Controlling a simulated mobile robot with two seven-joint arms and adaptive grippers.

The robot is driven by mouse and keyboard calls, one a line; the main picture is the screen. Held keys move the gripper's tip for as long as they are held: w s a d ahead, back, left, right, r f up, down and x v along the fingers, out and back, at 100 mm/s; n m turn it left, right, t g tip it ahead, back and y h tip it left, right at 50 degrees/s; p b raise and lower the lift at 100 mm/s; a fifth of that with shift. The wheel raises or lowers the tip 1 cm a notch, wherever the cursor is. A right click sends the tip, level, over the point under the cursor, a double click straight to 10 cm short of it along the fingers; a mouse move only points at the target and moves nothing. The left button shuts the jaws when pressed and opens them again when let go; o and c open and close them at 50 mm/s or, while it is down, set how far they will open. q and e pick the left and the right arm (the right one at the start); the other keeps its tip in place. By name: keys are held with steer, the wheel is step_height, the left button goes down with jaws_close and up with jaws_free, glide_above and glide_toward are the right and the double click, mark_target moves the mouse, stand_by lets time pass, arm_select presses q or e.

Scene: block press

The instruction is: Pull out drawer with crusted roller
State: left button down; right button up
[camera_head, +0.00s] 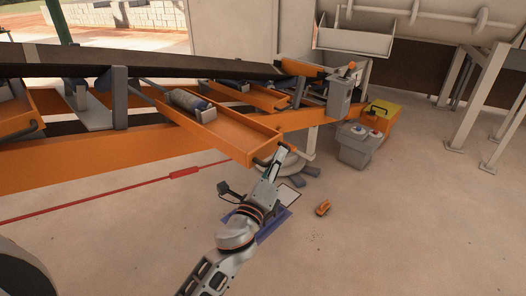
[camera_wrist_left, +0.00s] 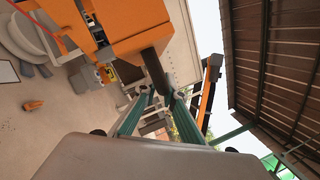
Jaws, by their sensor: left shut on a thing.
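The orange drawer (camera_head: 225,128) sticks out from under the conveyor toward the camera. A grey roller with a blue end (camera_head: 192,103) lies across its inner part; I cannot make out any crust on it. My left gripper (camera_head: 277,160) is at the dark handle on the drawer's front end. In the left wrist view the two fingers (camera_wrist_left: 160,97) are closed around the dark handle (camera_wrist_left: 155,70), below the orange drawer front (camera_wrist_left: 130,25). The fingers hide part of the handle. My right gripper is not in view.
The conveyor belt (camera_head: 130,62) runs above the drawer. Another orange drawer (camera_head: 258,97) is behind it. A small orange object (camera_head: 323,208) lies on the floor. A red line (camera_head: 110,196) crosses at left.

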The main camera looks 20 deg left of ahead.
arm_select(q)
steer(key=shift+s+d+r+b, duration=0.15)
steer(key=shift+s+d, duration=0.2)
steer(key=shift+d, duration=0.5)
steer(key=shift+s+d+f+b, duration=0.1)
steer(key=shift+s+d, duration=0.3)
steer(key=shift+d, duration=0.5)
steer(key=shift+s+d+r+b, duration=0.15)
steer(key=shift+s+d, duration=0.2)
steer(key=shift+d, duration=0.5)
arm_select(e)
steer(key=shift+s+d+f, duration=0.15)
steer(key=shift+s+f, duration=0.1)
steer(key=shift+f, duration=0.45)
arm_select(q)
steer(key=shift+f, duration=0.1)
steer(key=c, duration=2.1)
jaws_free()
steer(key=shift+c, duration=0.2)
